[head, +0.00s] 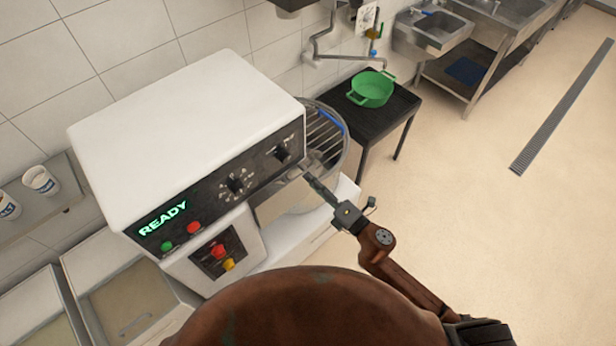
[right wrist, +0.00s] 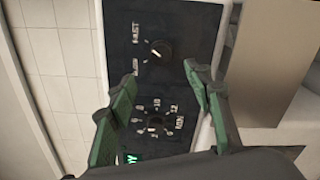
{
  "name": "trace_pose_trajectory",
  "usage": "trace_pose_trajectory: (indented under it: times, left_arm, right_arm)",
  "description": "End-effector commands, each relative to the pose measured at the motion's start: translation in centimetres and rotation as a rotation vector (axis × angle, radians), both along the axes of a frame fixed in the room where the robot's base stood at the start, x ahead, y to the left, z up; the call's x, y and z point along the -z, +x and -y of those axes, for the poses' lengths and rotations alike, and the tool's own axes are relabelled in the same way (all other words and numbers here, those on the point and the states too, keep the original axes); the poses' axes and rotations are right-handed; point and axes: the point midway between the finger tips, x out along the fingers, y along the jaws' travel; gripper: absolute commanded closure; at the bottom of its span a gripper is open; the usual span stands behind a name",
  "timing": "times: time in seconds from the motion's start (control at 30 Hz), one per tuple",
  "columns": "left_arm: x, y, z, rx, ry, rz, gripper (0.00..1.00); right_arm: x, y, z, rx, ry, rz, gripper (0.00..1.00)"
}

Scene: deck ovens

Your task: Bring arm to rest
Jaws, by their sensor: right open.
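My right gripper (head: 312,182) is open and empty in front of the right end of a white machine (head: 190,110). Its green fingers also show spread apart in the right wrist view (right wrist: 162,85). Between and beyond them is the machine's black control panel (head: 212,190), with one dial (right wrist: 160,50) above and a second dial (right wrist: 154,124) below. No contact with either dial shows. In the head view the dials are at the right (head: 283,155) and middle (head: 236,184) of the panel, which is lit "READY". My left gripper is not in view.
A wire-guarded bowl (head: 325,140) stands beside the machine, close behind my right gripper. A green pot (head: 371,88) sits on a black table (head: 385,118). Sinks (head: 433,33) line the back wall. The floor (head: 480,220) at right is open.

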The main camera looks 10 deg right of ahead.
Motion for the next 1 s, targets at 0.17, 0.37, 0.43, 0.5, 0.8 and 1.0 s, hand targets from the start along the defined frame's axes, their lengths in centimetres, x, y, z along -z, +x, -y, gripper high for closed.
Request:
trace_pose_trajectory:
  times: [0.17,0.37,0.43,0.5,0.8,1.0]
  left_arm:
    - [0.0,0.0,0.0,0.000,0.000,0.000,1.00]
    - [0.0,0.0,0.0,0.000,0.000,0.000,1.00]
    - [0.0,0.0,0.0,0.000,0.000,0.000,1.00]
    - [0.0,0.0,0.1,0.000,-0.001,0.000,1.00]
    - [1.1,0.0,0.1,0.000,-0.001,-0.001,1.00]
    - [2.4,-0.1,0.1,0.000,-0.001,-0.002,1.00]
  right_arm:
    - [0.0,-0.1,0.1,0.000,-0.001,0.001,0.53]
    - [0.0,-0.1,0.1,0.000,-0.001,0.001,0.53]
    - [0.0,-0.1,0.1,0.001,-0.001,0.001,0.53]
    - [0.0,0.0,0.1,0.001,0.000,0.000,0.53]
    - [8.8,2.6,4.1,0.116,0.077,-0.191,0.53]
    - [21.9,3.6,10.7,0.305,0.219,-0.467,0.53]
